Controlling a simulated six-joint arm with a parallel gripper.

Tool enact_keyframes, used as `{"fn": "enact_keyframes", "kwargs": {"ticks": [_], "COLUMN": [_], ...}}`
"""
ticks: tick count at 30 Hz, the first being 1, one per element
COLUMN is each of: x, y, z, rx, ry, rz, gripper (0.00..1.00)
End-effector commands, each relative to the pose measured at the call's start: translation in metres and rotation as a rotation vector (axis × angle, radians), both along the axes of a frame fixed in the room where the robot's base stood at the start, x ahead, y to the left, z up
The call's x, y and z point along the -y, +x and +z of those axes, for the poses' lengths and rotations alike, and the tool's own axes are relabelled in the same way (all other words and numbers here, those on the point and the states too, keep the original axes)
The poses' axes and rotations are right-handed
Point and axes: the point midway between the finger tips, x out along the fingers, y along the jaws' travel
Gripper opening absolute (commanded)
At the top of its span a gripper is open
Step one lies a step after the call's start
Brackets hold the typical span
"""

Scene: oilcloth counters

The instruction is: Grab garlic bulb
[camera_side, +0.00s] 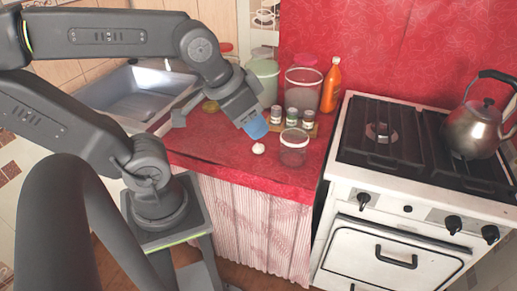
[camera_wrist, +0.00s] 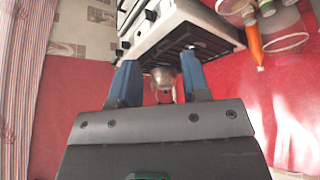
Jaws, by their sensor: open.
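A small white garlic bulb (camera_side: 258,148) sits on the red oilcloth counter (camera_side: 222,156), left of a clear jar with a white rim. My gripper (camera_side: 257,127) is just above the bulb in the side view, its blue fingertips apart from it. In the wrist view my gripper (camera_wrist: 161,78) has its two blue fingers spread with nothing held between them. I do not make out the bulb in the wrist view.
The clear jar (camera_side: 293,150) stands close right of the bulb. Behind are several spice jars (camera_side: 292,116), a larger clear container (camera_side: 302,90) and an orange bottle (camera_side: 331,86). A stove (camera_side: 350,165) with a kettle (camera_side: 472,130) is right; a sink (camera_side: 133,97) is left.

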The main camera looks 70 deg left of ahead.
Motion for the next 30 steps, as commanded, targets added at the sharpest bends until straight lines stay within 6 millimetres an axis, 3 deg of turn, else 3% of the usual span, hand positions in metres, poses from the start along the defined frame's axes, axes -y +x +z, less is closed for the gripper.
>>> {"fn": "enact_keyframes", "kwargs": {"ticks": [5, 15, 23, 26, 30], "x": [0.000, 0.000, -0.002, -0.009, -0.035], "y": [0.000, 0.000, 0.003, 0.014, 0.048], "z": [0.000, 0.000, 0.000, -0.001, -0.006], "rx": [0.000, 0.000, -0.005, -0.031, -0.098], "ry": [0.000, 0.000, -0.004, -0.023, -0.081], "rz": [0.000, 0.000, 0.015, 0.086, 0.300], "gripper": [0.43, 0.74, 0.74, 0.74, 0.74]}}
